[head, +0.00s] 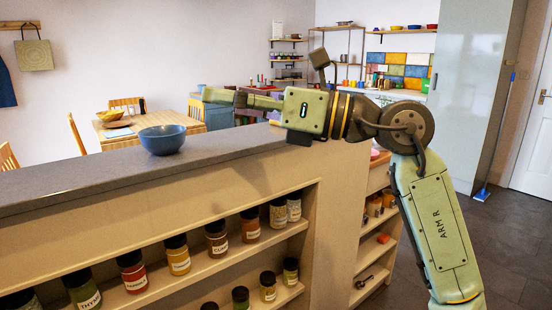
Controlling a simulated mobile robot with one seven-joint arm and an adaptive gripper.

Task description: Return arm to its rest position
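My arm reaches up from the lower right and bends at a dark round joint above the right end of the counter. My gripper (222,97) points left over the grey counter top (75,180). I see it from the side, so I cannot tell whether its fingers are open or shut. No held object can be made out. A blue bowl (162,139) stands upright on the counter to the left of the gripper, apart from it.
Spice jars (178,254) fill shelves below the counter. More shelves (375,240) are at its right end, close to my arm. A wooden table (150,122) with chairs stands behind. A tall cabinet (470,85) is at back right. The dark floor (515,240) at right looks clear.

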